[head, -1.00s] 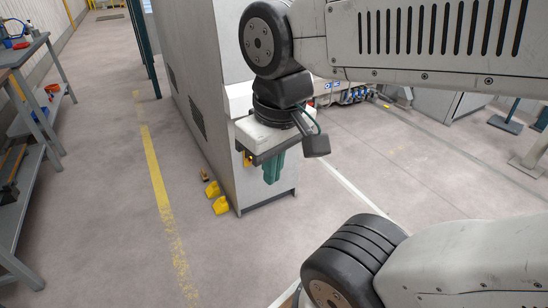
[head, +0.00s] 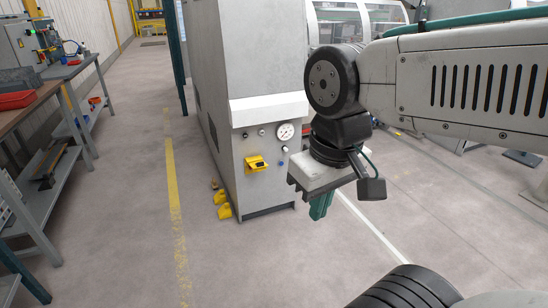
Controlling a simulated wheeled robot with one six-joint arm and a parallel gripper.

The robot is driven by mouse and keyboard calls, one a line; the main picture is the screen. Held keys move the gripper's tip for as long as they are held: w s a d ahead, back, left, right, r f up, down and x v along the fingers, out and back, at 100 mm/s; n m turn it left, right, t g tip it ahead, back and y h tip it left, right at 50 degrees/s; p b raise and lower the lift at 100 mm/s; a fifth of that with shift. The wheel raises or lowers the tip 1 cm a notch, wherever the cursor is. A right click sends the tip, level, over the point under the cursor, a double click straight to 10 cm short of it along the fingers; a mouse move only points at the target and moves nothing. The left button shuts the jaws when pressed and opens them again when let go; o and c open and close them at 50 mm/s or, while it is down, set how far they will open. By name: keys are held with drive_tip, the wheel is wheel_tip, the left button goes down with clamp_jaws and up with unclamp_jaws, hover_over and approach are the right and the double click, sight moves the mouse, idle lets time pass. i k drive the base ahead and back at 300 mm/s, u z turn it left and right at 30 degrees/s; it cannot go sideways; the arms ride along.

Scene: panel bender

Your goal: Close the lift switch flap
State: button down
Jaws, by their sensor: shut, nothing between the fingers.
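A small yellow switch housing (head: 256,164) is on the front of the grey cabinet, below a white ledge. A dark part shows on it. It is too small to tell which piece is the flap and how far open it stands. My gripper (head: 320,208) has green fingers pointing down. It is shut and empty, right of the housing, lower in the picture and apart from it.
The grey cabinet (head: 262,100) has a round gauge (head: 285,131) above and right of the housing. Yellow pedals (head: 223,205) are on the floor at its left foot. Workbenches stand at the left. The floor in front of the cabinet is clear.

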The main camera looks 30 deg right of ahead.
sight(258, 166)
drive_tip(key=z, duration=0.65)
drive_tip(key=i, duration=0.65)
drive_tip(key=z, duration=0.65)
drive_tip(key=i, duration=0.7)
drive_tip(key=u, duration=0.8)
drive_tip(key=i, duration=0.6)
drive_tip(key=u, duration=0.65)
